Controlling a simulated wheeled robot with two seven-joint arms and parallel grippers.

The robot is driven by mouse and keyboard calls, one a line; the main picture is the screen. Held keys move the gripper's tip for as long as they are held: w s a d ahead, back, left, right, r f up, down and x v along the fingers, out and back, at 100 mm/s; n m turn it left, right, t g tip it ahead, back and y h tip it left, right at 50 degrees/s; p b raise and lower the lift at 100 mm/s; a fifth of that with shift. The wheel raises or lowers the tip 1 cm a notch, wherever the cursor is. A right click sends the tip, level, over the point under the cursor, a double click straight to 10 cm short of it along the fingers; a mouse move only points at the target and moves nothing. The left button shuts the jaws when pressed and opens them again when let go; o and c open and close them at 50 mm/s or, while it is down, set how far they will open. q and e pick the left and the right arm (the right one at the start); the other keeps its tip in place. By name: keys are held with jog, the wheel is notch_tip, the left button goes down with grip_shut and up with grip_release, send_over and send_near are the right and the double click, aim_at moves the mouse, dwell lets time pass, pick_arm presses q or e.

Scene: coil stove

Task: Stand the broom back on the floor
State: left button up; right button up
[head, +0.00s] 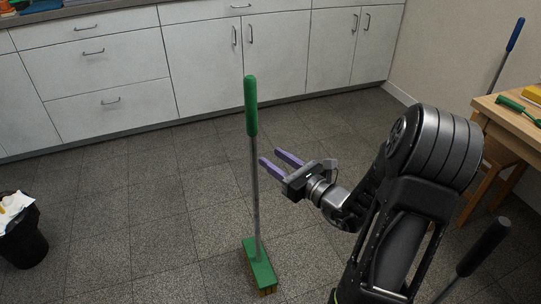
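A broom with a green grip (251,106), a grey pole (255,190) and a green head (260,264) stands upright, or nearly so, on the tiled floor in the middle of the head view. Its bristles point down at the floor. My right gripper (276,161) comes in from the right with two purple fingers. The fingers are spread apart with a gap between them, and nothing shows in the gap. Their tips are close to the right side of the pole, below the green grip; I cannot tell whether they touch it. My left gripper is out of view.
White cabinets (120,70) line the back wall. A black bin (22,238) stands at the left. A wooden table (514,118) and a blue-gripped handle (515,35) are at the right. A black-gripped handle (484,246) rises at lower right. Floor around the broom is clear.

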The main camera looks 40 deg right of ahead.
dwell(0.7)
jog(key=a+f+n+g+y, duration=0.5)
jog(key=a+f+y, duration=0.1)
jog(key=a+f, duration=0.6)
jog(key=s+a+f+n+g+h, duration=0.3)
jog(key=s+a+f+n+g, duration=1.1)
jog(key=s+a+f+n, duration=0.8)
jog(key=w+n, duration=0.1)
jog(key=n, duration=0.1)
jog(key=a+f+n+t, duration=0.1)
jog(key=n, duration=0.1)
jog(key=w+a+n, duration=0.1)
jog(key=n, duration=0.1)
jog(key=shift+w+a+f+n+t, duration=0.15)
jog(key=shift+w+f+n+t, duration=0.15)
jog(key=shift+w+t, duration=0.1)
jog(key=shift+s, duration=0.1)
